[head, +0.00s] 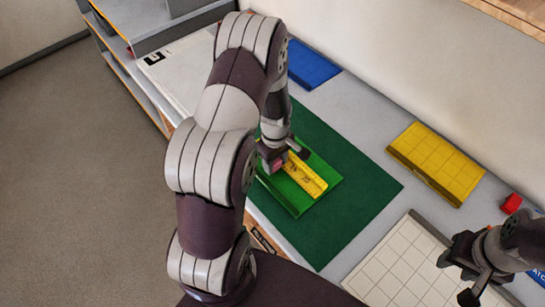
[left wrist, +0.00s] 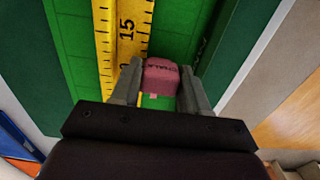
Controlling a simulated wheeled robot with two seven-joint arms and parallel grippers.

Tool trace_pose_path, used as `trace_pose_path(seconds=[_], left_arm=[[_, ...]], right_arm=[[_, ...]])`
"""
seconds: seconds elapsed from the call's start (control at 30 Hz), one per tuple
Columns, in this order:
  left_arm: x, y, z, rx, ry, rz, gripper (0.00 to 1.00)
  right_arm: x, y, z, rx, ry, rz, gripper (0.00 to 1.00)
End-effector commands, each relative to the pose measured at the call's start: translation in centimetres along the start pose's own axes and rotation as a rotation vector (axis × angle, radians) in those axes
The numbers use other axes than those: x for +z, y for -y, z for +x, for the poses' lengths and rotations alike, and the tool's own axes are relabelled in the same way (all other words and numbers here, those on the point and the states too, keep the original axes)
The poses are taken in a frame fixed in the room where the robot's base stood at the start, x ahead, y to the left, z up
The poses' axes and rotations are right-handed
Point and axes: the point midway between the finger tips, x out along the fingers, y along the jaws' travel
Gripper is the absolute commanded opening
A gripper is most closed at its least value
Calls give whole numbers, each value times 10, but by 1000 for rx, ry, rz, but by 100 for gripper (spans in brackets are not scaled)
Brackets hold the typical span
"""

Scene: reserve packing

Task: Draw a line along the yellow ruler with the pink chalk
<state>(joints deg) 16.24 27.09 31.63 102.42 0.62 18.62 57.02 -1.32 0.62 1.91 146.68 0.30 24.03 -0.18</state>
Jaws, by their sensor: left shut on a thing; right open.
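The yellow ruler (head: 304,175) lies on a bright green board (head: 328,177), which rests on a dark green mat. My left gripper (head: 275,159) is over the board beside the ruler. It is shut on the pink chalk (left wrist: 160,76), held between the two fingers. A small pink mark (left wrist: 153,95) shows just below the chalk; I cannot tell if it is on the board. My right gripper (head: 470,275) is open and empty at the lower right.
The dark green mat (head: 365,190) surrounds the board. A blue tray (head: 312,65) lies behind it, a yellow gridded tray (head: 437,163) to the right. A red block (head: 511,203) and a white gridded board (head: 395,265) are near my right gripper.

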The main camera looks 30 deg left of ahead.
Motion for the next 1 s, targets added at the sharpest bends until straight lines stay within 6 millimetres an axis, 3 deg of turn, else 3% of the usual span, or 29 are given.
trace_pose_path(seconds=[1.0], left_arm=[[50,-1,0,-1,0,3,25]], right_arm=[[-1,0,-11,0,0,0,43]])
